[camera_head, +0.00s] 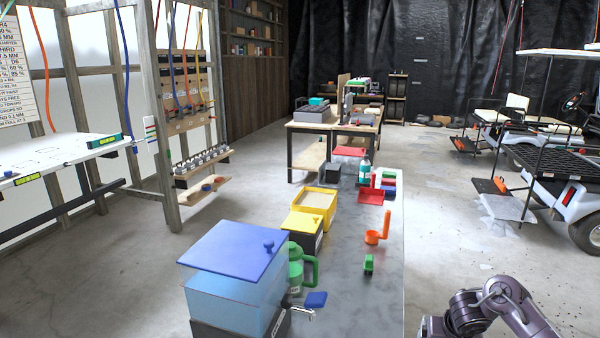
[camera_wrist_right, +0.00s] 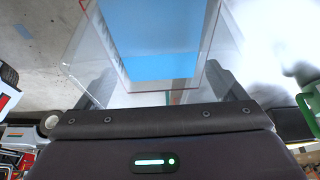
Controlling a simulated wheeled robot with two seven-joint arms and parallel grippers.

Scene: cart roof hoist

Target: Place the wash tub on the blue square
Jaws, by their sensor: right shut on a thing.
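In the right wrist view my right gripper (camera_wrist_right: 160,92) is shut on a clear-walled thing (camera_wrist_right: 90,50), which looks like a tub. A bright blue area (camera_wrist_right: 160,35) shows within or through its clear walls; I cannot tell whether it is the blue square. The lower part of the held thing is hidden by the gripper body. In the head view part of my right arm shows at the lower right, and its gripper is out of frame. My left gripper is not in view. No blue square shows clearly in the head view.
White carts (camera_head: 570,195) stand at the right. The concrete floor (camera_head: 450,245) between them is open.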

